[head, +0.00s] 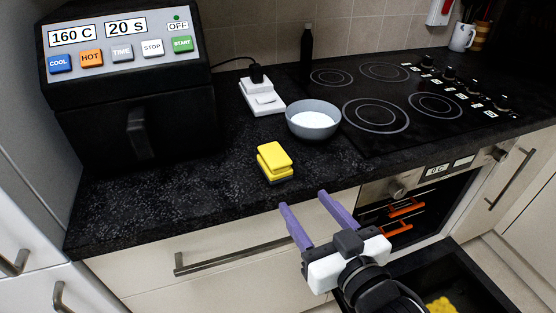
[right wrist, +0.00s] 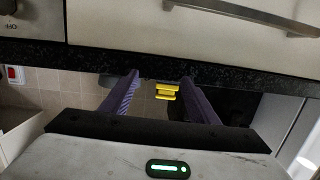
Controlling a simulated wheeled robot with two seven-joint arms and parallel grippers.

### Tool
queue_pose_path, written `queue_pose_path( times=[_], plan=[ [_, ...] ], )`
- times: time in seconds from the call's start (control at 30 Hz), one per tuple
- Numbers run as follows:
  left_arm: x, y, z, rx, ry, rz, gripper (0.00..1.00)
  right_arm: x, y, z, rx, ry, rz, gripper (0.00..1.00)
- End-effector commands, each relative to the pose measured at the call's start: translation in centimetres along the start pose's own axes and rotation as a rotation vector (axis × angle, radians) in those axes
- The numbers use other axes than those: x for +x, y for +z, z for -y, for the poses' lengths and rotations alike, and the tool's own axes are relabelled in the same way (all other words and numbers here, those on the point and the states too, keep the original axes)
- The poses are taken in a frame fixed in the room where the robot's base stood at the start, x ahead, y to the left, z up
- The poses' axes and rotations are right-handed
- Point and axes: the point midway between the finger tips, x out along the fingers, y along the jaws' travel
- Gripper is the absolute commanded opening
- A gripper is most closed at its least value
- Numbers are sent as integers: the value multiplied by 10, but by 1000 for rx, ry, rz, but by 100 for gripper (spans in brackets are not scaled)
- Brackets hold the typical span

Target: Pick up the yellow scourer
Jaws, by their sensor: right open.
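The yellow scourer (head: 274,161) lies on the dark speckled worktop near its front edge, left of the bowl. It looks like a small stack, with a dark layer at the bottom. My right gripper (head: 303,201) has purple fingers, is open and empty, and is in front of the worktop edge, apart from the scourer and nearer to me. In the right wrist view, which looks upside down, the scourer (right wrist: 166,91) shows between the two purple fingers, farther off. My left gripper is not in view.
A grey bowl (head: 313,119) with white contents stands right of the scourer, beside the black hob (head: 400,100). A white socket block (head: 262,97) is behind. A large black appliance (head: 135,115) stands at left. Below the worktop are drawers (head: 215,250) with a protruding handle and an open oven.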

Motion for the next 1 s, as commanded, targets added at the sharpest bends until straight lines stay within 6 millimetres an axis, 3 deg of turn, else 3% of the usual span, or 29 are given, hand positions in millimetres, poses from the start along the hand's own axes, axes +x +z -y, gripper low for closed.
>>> queue_pose_path(
  times=[0.03,0.1,0.2,0.4,0.63,1.0],
  plan=[
    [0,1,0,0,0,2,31,3,-23,7,-9,-17,-63,55],
    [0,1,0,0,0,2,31,5,-43,13,-15,-32,-119,55],
    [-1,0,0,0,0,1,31,13,-57,18,-18,-43,-156,55],
    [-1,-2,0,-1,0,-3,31,44,-62,20,-18,-44,-159,55],
    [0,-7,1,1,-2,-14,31,62,-63,21,-18,-44,-157,55],
    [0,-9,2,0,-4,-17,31,107,-65,23,-17,-45,-157,55]
  ],
)
